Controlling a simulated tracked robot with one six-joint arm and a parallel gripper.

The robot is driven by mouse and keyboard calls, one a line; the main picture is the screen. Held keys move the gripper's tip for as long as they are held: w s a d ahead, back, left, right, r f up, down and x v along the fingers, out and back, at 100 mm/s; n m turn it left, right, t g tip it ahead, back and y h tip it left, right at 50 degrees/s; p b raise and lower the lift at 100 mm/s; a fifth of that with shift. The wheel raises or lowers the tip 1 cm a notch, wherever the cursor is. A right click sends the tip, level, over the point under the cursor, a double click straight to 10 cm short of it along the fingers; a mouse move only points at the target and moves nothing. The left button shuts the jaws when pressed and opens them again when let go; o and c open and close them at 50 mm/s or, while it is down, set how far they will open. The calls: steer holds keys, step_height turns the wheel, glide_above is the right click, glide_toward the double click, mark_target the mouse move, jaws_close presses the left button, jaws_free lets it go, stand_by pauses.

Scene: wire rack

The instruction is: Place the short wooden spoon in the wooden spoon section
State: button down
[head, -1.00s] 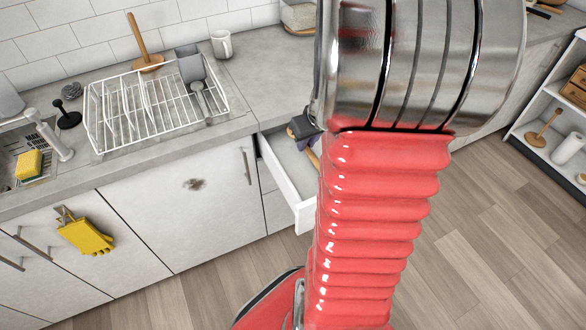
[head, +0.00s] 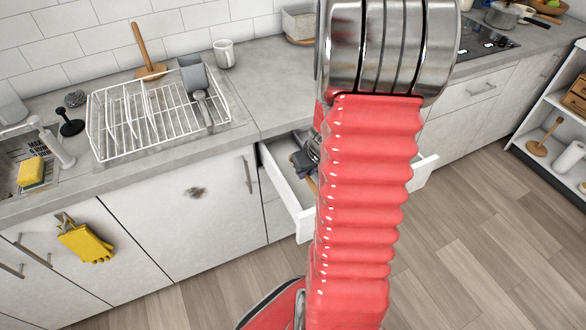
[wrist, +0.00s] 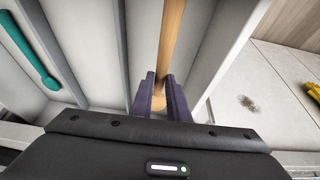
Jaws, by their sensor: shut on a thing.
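A wooden spoon (wrist: 171,45) shows in the wrist view as a light brown shaft running up out of the picture; its far end is not visible. My gripper (wrist: 161,82) is shut on it, with a dark purple finger on each side. The spoon lies in line with the drawer's dividers, over the rightmost compartment beside the side wall (wrist: 225,50); whether it touches the floor I cannot tell. In the head view, my gripper (head: 302,163) is low at the open drawer (head: 293,205), mostly hidden by my arm. Section labels are not visible.
A teal utensil (wrist: 27,50) lies in a left compartment. Thin grey dividers (wrist: 120,45) split the drawer. The floor at right is clear.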

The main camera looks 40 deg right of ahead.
mark_target(293, 171)
steer(key=shift+f, duration=2.6)
steer(key=shift+w+d, duration=0.2)
steer(key=shift+w, duration=0.55)
steer(key=shift+w+d, duration=0.25)
steer(key=shift+w, duration=0.5)
steer(key=shift+w+d, duration=0.2)
steer(key=shift+w, duration=0.55)
steer(key=shift+w+d, duration=0.25)
steer(key=shift+w, duration=0.55)
steer(key=shift+w+d, duration=0.25)
steer(key=shift+w, duration=0.5)
steer(key=shift+f, duration=0.6)
steer(key=shift+f, duration=0.1)
steer(key=c, duration=1.7)
jaws_free()
